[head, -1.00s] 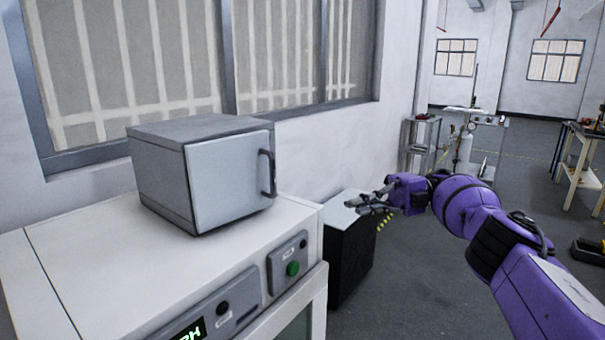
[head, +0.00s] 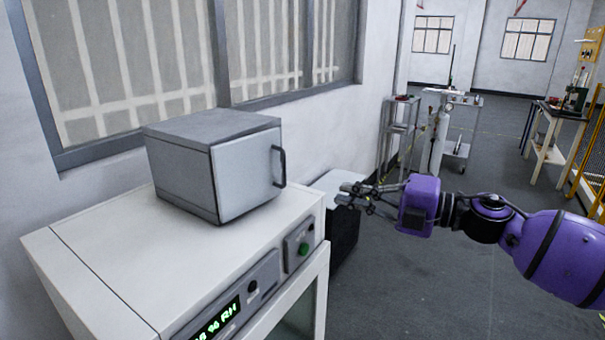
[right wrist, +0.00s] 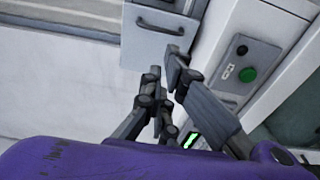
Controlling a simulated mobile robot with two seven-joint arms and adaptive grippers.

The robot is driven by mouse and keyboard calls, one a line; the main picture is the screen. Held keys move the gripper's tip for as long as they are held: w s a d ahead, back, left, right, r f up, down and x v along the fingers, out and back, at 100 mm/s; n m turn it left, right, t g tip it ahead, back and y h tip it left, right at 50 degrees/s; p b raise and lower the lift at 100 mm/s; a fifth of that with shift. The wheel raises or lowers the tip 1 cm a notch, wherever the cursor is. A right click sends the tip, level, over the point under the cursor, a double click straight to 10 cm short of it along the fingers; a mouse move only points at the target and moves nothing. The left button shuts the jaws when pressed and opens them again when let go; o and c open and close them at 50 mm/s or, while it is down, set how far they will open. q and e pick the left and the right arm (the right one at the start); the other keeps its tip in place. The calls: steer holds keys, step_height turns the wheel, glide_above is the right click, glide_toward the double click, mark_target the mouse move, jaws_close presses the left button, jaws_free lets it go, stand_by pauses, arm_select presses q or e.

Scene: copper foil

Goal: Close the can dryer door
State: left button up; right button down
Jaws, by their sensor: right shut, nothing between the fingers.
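A small grey box-shaped dryer (head: 185,165) stands on a white cabinet. Its light grey door (head: 243,175) faces right and carries a dark bar handle (head: 280,166). The door looks flush with the front, with no clear gap. My right gripper (head: 347,196) is shut and empty, to the right of the handle and apart from it. In the right wrist view, the fingers (right wrist: 165,68) point toward the door (right wrist: 150,45) and its handle (right wrist: 160,26). My left gripper is not in view.
The white cabinet (head: 110,255) has a front panel with a green button (head: 303,249) and a lit display (head: 218,321). A black box with a pale top (head: 338,184) stands beyond it. A metal cart (head: 400,140) is farther back. Open floor lies at right.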

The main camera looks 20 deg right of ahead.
steer(key=shift+m+t+h, duration=0.3)
steer(key=shift+h, duration=0.1)
steer(key=x, duration=0.4)
steer(key=d+x, duration=0.1)
steer(key=x, duration=0.3)
steer(key=w+x, duration=0.1)
steer(key=x, duration=0.4)
steer(key=shift+w+d+r+p, duration=0.15)
steer(key=shift+d+p, duration=0.05)
steer(key=shift+p, duration=0.15)
steer(key=shift+w+a, duration=0.25)
steer(key=shift+w, duration=0.05)
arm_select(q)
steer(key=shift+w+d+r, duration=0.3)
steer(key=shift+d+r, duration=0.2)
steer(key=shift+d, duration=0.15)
